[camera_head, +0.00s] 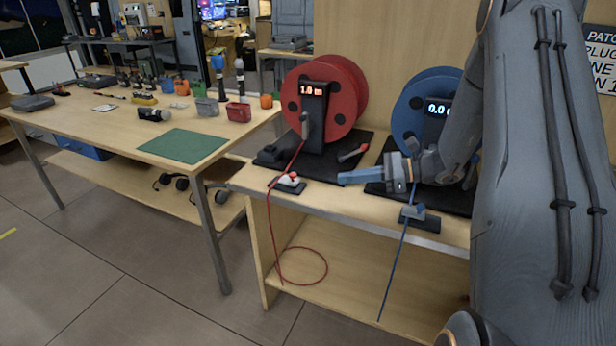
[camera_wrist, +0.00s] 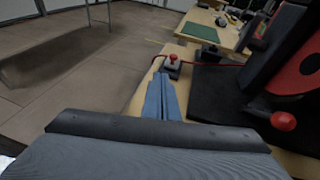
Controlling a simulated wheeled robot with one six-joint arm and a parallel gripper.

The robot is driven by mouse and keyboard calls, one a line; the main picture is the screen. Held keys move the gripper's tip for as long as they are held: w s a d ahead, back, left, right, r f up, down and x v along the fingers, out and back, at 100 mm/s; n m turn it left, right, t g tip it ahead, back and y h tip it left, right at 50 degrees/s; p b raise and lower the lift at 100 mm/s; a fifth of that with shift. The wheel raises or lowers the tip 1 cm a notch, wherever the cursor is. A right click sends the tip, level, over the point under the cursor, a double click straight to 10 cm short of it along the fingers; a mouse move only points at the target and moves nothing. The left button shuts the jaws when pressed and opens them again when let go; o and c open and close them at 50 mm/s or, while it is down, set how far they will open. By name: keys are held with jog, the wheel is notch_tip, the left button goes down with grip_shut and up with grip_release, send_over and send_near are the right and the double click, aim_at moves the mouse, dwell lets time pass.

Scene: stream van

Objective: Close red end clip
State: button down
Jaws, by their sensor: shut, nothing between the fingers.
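The red end clip (camera_head: 288,182) is a small pale clip with a red knob on a dark base at the front edge of the reel bench. It also shows in the wrist view (camera_wrist: 171,66), just beyond my fingertips. The red cable (camera_head: 271,225) runs from the red reel (camera_head: 335,95) to the clip and hangs in a loop below. I cannot tell how far the clip's lever is down. My gripper (camera_head: 345,179) is shut and empty, its blue fingers pointing left toward the clip, with a gap between. It shows in the wrist view (camera_wrist: 162,82) too.
A red-knobbed crank (camera_head: 353,152) stands on the dark reel base behind my fingers. The blue reel (camera_head: 410,105) and blue clip (camera_head: 414,212) are to the right, close to my arm. A workbench with a green mat (camera_head: 185,145) stands left. Floor in front is clear.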

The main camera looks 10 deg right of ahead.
jog(key=shift+w+d+m+t, duration=0.55)
jog(key=shift+w+d, duration=0.2)
jog(key=shift+d, duration=0.2)
jog(key=shift+w+a, duration=0.15)
jog(key=shift+w, duration=0.05)
jog(key=p+x, duration=0.1)
jog(key=x, duration=0.5)
jog(key=p+x, duration=0.2)
jog(key=x, duration=0.5)
jog(key=shift+w+a+r+p, duration=0.1)
jog(key=shift+a+r+p, duration=0.05)
jog(key=shift+a+p, duration=0.15)
